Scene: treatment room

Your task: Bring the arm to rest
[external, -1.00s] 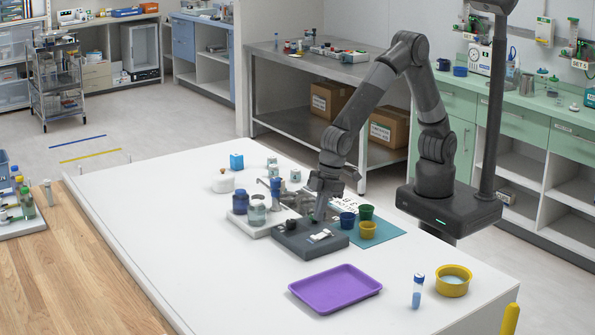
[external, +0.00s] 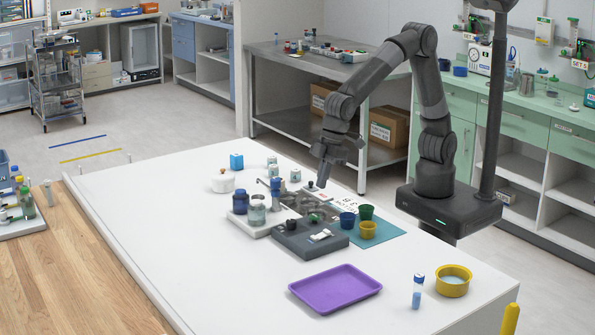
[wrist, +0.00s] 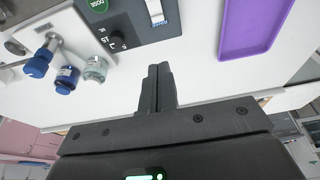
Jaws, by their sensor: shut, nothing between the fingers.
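My gripper (external: 321,184) is raised above the white table (external: 220,290), over the area behind the grey device. In the wrist view my gripper (wrist: 158,70) shows its two fingers pressed together with nothing between them. It touches nothing that I can see. My arm is folded, its elbow high, and reaches left from its base at the table's right side.
The grey device (external: 290,240) and jars (external: 257,212) stand below. Cups, blue (external: 347,220), green (external: 366,212) and yellow (external: 368,231), stand on a teal mat (external: 392,238). A purple tray (external: 335,290), vial (external: 417,292) and yellow bowl (external: 453,281) are nearer the front.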

